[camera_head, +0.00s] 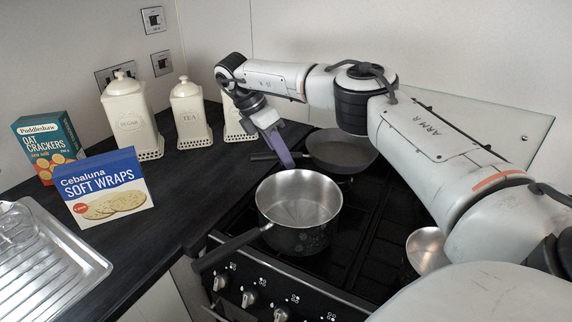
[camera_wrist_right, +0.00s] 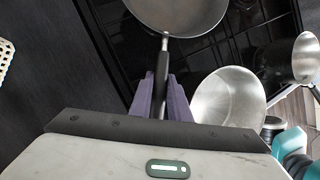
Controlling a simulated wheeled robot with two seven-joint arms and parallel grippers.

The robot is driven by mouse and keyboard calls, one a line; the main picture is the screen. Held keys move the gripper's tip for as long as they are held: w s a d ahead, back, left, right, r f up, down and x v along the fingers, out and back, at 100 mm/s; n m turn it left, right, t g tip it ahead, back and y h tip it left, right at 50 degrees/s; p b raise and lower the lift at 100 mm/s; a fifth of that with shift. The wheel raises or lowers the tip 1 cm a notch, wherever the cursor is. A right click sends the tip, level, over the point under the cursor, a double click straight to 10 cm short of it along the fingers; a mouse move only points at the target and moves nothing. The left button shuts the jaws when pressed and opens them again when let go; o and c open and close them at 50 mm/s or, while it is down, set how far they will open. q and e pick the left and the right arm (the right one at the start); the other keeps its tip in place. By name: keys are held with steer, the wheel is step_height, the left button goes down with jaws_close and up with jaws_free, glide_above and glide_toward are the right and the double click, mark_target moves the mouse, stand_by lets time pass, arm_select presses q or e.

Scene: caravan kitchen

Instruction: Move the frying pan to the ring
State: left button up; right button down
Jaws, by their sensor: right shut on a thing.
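The frying pan (camera_head: 342,150) is dark grey and sits at the back of the black hob in the head view, behind a steel saucepan. Its handle points left. My right gripper (camera_head: 284,152) reaches down from above and is shut on that handle. In the right wrist view, the purple fingers of my right gripper (camera_wrist_right: 161,98) lie either side of the black handle, and the frying pan (camera_wrist_right: 178,14) is at the top edge. I cannot tell whether the pan touches the hob. The ring itself is not clearly visible. My left gripper is not in view.
The saucepan (camera_head: 299,199) stands at the front left of the hob, its handle over the front edge, close to the frying pan. Another steel pan (camera_head: 427,250) is partly hidden by my right arm. Canisters (camera_head: 190,112) and food boxes (camera_head: 104,188) stand on the left worktop.

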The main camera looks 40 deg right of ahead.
step_height(320, 180, down, 3)
steer(key=shift+f, duration=0.2)
steer(key=shift+f, duration=0.2)
steer(key=c, duration=2.1)
jaws_free()
steer(key=shift+f, duration=0.15)
steer(key=o, duration=0.4)
steer(key=shift+o, duration=0.2)
